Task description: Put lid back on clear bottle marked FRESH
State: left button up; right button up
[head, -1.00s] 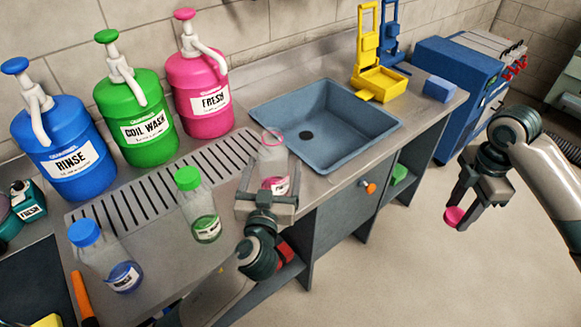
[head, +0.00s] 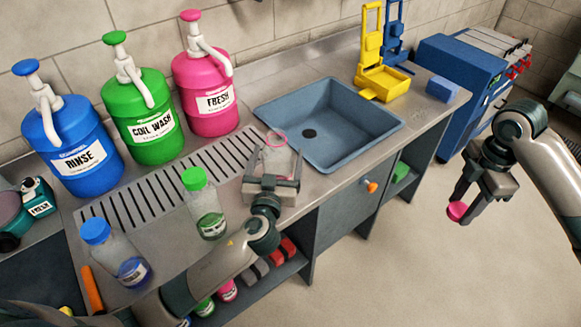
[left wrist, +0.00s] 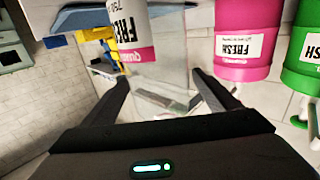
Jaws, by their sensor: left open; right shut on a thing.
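The clear bottle (head: 277,160) with a pink ring at its neck stands uncapped on the counter by the sink. The left wrist view shows its FRESH label (left wrist: 130,28) and pink band. My left gripper (head: 272,180) is open, with its fingers on either side of the bottle's lower part; contact cannot be told. In the head view it hides the label. The left wrist view shows its two dark fingers (left wrist: 160,95) spread. My right gripper (head: 465,208) is shut on the pink lid (head: 457,211), held over the floor at the right, away from the counter.
Green-capped (head: 207,205) and blue-capped (head: 113,255) bottles stand left of my left arm. Pink (head: 205,85), green (head: 143,120) and blue (head: 72,150) pump jugs line the wall. The sink (head: 325,120) and yellow holder (head: 385,80) lie behind. Floor is clear under my right gripper.

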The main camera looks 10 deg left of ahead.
aim_at(276, 153)
pick_arm(q)
jog(key=c, duration=1.2)
